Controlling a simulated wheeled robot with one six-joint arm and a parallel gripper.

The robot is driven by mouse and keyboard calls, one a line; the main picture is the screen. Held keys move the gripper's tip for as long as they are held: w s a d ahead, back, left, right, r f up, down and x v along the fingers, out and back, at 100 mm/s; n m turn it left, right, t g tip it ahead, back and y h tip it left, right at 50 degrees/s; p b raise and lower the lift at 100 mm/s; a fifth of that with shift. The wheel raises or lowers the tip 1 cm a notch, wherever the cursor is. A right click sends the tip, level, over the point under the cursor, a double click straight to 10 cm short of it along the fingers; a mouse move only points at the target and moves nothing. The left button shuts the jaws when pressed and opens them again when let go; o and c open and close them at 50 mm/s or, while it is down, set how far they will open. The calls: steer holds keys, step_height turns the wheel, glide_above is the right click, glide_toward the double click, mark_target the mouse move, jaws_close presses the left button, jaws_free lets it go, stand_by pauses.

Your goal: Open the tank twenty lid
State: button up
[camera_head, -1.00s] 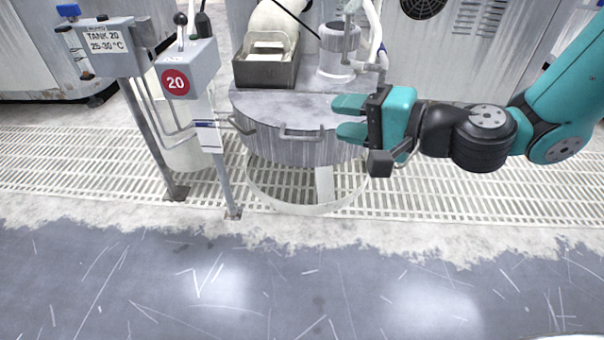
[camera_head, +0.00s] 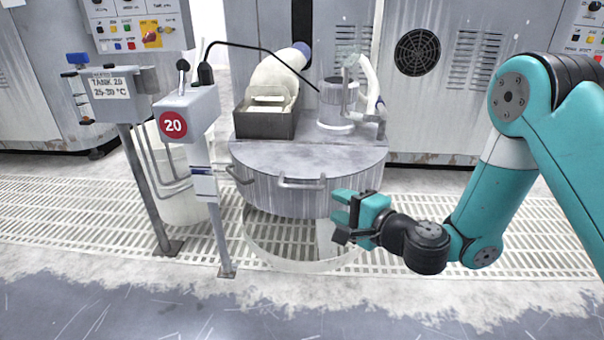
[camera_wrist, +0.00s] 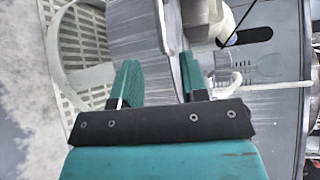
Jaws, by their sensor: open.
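Tank twenty is a round grey drum with a flat lid (camera_head: 270,158) in the middle of the head view. The lid lies flat. A bar handle (camera_head: 302,184) sits on the front of the drum near the rim, and a smaller handle (camera_head: 239,176) is at its left. My gripper (camera_head: 336,207) is open and empty at the drum's lower right front, below and right of the front handle. In the wrist view my fingers (camera_wrist: 158,82) straddle part of the drum's grey side (camera_wrist: 140,35); whether they touch it I cannot tell.
A post with a red "20" sign (camera_head: 173,125) and a "TANK 20" box (camera_head: 110,88) stand left of the drum. A grey box (camera_head: 264,125) and a cylinder fitting (camera_head: 337,98) stand behind the lid's front area. Grated floor (camera_head: 540,215) is clear at right.

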mark_target(304, 189)
steer(key=p+x, duration=0.4)
steer(key=x, duration=0.7)
steer(key=shift+s+f, duration=0.1)
steer(key=shift+w+a, duration=0.45)
steer(key=shift+w, duration=0.15)
jaws_close()
